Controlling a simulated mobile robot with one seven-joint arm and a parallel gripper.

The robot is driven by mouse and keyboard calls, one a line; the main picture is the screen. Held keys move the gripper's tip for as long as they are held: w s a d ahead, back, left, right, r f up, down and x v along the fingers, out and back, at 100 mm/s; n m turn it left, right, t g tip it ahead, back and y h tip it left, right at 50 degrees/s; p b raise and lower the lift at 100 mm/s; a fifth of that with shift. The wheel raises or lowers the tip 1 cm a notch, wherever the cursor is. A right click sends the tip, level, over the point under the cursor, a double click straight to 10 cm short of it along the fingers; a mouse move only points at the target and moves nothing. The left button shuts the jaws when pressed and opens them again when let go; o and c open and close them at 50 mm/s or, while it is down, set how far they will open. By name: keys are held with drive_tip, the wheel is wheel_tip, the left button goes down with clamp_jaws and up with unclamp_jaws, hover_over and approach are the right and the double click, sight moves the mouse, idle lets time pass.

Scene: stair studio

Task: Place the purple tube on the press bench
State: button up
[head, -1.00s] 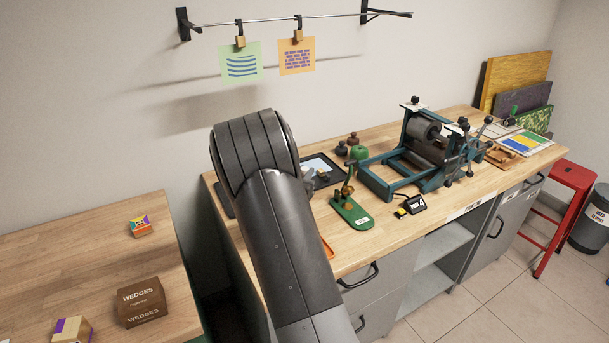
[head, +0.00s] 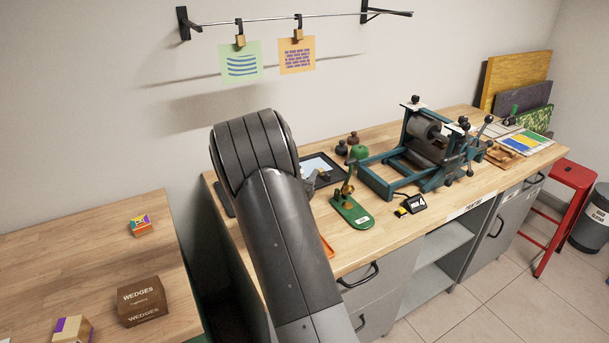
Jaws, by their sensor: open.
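I see no purple tube in the head view; it may be hidden behind my arm or out of frame. The press bench (head: 400,235) is a long wooden-topped bench with grey cabinets along the wall. A teal roller press (head: 425,150) stands on it. My arm reaches over the bench's left end. Only a small grey part of my gripper (head: 319,181) shows past the arm, near a dark tray (head: 335,164). It is open; its fingertips are mostly hidden, and I see nothing held.
The left table holds a wedges box (head: 142,301), a colourful block (head: 140,225) and a purple-and-cream box (head: 74,329). A red stool (head: 570,180) stands right.

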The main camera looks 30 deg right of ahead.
drive_tip(key=v, duration=1.1)
drive_tip(key=s+a+r+n+y, duration=0.3)
drive_tip(key=s+a+r+y, duration=0.1)
drive_tip(key=a+r+y, duration=0.3)
drive_tip(key=s+a+r+n+y, duration=0.3)
drive_tip(key=s+a+r+y, duration=0.1)
drive_tip(key=a+y, duration=0.4)
drive_tip(key=s+a+r+n+g+h, duration=0.1)
drive_tip(key=s+n+g, duration=0.3)
drive_tip(key=s, duration=1.9)
drive_tip(key=shift+a+r+g, duration=0.45)
drive_tip(key=shift+a+g, duration=0.2)
drive_tip(key=shift+g, duration=0.25)
